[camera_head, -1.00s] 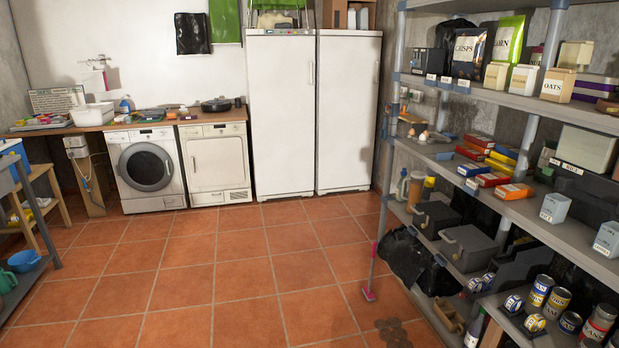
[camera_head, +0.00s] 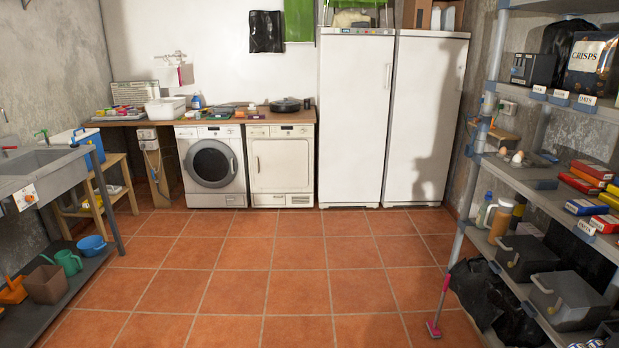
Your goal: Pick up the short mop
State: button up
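A short mop or brush with a thin pale handle and a small pink head (camera_head: 433,329) stands on the tiled floor at the lower right in the head view. Its handle (camera_head: 441,298) is nearly upright, tilted a little to the right at the top, close to the front of the grey shelving. The upper part of the handle has a pinkish end. I cannot tell whether it touches the shelf. My gripper is not in view.
Grey shelving (camera_head: 548,196) with boxes lines the right side. A black bag (camera_head: 484,290) bulges from its lower shelf beside the mop. A sink bench (camera_head: 40,170) stands left. White machines and tall cabinets (camera_head: 356,118) line the back. The middle floor (camera_head: 260,290) is clear.

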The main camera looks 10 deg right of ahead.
aim_at(432, 328)
jog(key=u, duration=0.15)
jog(key=i, duration=2.35)
jog(key=z, duration=0.65)
jog(key=i, duration=0.9)
jog(key=z, duration=0.35)
